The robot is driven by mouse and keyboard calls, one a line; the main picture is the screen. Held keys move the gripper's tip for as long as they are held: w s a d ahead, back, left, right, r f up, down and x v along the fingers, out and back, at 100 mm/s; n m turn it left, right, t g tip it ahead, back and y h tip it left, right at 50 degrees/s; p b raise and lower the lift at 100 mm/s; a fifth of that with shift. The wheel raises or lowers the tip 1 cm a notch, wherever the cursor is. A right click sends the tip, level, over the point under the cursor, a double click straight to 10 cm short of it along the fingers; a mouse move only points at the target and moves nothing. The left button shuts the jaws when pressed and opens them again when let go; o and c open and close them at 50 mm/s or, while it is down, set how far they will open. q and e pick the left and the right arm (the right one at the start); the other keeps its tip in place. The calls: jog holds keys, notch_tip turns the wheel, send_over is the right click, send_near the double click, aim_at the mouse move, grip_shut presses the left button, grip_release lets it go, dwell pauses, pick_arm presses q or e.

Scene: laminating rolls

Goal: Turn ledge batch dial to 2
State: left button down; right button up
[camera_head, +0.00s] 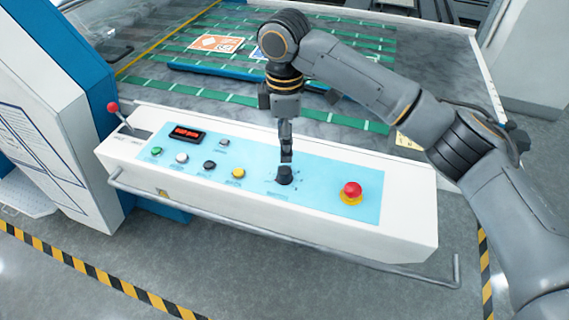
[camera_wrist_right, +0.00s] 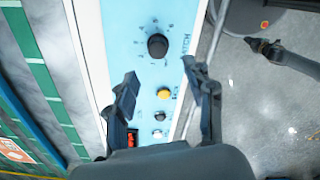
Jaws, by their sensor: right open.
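The batch dial (camera_head: 284,175) is a black round knob on the light blue panel of the white ledge console. In the right wrist view the dial (camera_wrist_right: 157,46) has small printed marks around it, too small to read; I cannot tell its setting. My right gripper (camera_head: 286,156) points down just above the dial, its fingers partly overlapping it in the head view. In the right wrist view its two open fingers (camera_wrist_right: 163,82) are well apart, with nothing between them but panel. A dark gripper-like part (camera_wrist_right: 263,46) over the floor looks like my left gripper; its fingers are unclear.
A red emergency stop button (camera_head: 351,192) stands right of the dial, a yellow button (camera_head: 238,173) left of it. Other small buttons, a red display (camera_head: 187,133) and a red-knobbed lever (camera_head: 114,107) lie farther left. A metal rail (camera_head: 270,236) runs along the console's front.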

send_over(284, 170)
notch_tip(284, 170, down, 4)
jog(key=shift+d+f, duration=0.1)
jog(key=shift+f, duration=0.05)
notch_tip(284, 170, down, 4)
jog(key=shift+r, duration=0.2)
jog(key=shift+f, duration=0.5)
jog(key=shift+c, duration=1.3)
grip_shut()
jog(key=shift+p, duration=0.55)
jog(key=m+p, duration=0.5)
jog(key=p, duration=0.3)
jog(key=m+p, duration=0.6)
jog(key=p, duration=0.2)
jog(key=shift+s+r, duration=0.1)
jog(key=shift+r, duration=0.1)
jog(key=m+p, duration=0.2)
jog(key=m, duration=0.1)
jog(key=shift+f, duration=0.1)
pick_arm(q)
notch_tip(284, 170, up, 21)
jog(key=w+p, duration=0.1)
jog(key=w, duration=0.1)
jog(key=shift+w+p, duration=0.2)
jog(key=shift+p, duration=0.1)
pick_arm(e)
jog(key=shift+f+m, duration=0.1)
jog(key=shift+m, duration=0.8)
pick_arm(q)
jog(key=shift+d, duration=0.1)
